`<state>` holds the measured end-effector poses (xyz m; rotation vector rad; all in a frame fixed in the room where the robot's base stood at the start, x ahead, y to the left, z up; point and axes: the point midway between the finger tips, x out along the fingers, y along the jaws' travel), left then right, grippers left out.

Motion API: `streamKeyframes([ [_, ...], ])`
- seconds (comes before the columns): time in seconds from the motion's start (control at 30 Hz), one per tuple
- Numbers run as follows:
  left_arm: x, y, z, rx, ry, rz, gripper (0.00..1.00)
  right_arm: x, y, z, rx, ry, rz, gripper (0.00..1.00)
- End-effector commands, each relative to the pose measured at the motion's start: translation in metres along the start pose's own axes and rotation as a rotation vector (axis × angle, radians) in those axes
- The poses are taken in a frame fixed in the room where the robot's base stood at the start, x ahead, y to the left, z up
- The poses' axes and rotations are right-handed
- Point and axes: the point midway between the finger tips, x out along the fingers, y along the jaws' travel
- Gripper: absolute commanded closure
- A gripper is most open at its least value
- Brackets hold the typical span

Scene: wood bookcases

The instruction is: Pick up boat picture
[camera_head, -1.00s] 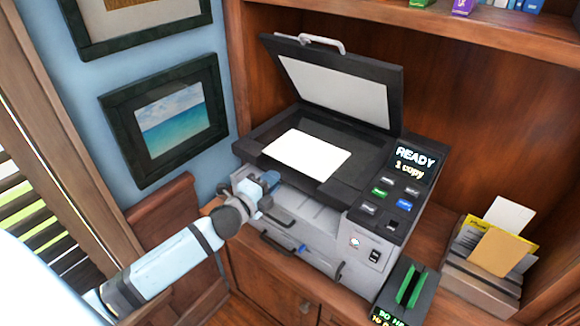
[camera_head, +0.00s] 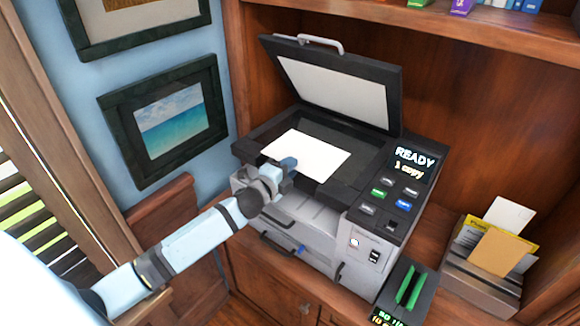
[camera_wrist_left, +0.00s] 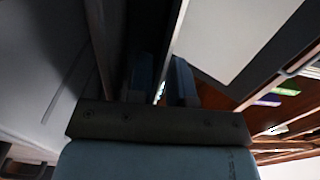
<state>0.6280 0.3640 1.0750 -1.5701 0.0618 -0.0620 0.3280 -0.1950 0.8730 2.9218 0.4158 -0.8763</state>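No boat image shows in any view. A blank-looking white sheet (camera_head: 306,155) lies on the open copier's glass; any picture on its underside is hidden. My left gripper (camera_head: 288,163) is at the sheet's near left edge in the head view. In the left wrist view its two blue fingers (camera_wrist_left: 160,82) stand apart, and a thin pale strip (camera_wrist_left: 176,38) runs up from between them, perhaps the sheet seen edge-on. I cannot tell whether they touch it. My right gripper is not in view.
The copier's lid (camera_head: 335,85) stands raised behind the glass. A framed seascape (camera_head: 180,122) hangs on the left wall. A dark box with a green slot (camera_head: 409,287) stands in front at right, with a paper tray (camera_head: 480,280) beyond it.

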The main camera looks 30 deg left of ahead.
Motion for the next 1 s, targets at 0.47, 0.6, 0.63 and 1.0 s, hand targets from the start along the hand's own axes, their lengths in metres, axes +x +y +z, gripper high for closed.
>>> streamKeyframes([
  [0.47,0.0,-0.01,0.0,0.0,0.0,0.001,1.0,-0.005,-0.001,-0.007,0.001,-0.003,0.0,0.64],
  [0.6,0.0,-0.028,0.0,0.001,0.0,0.001,1.0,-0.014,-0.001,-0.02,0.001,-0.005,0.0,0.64],
  [0.63,0.0,-0.028,0.0,0.0,-0.001,0.001,1.0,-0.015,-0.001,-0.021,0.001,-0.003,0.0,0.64],
  [1.0,-0.011,-0.031,0.0,-0.001,0.0,0.001,1.0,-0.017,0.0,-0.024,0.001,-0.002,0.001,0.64],
])
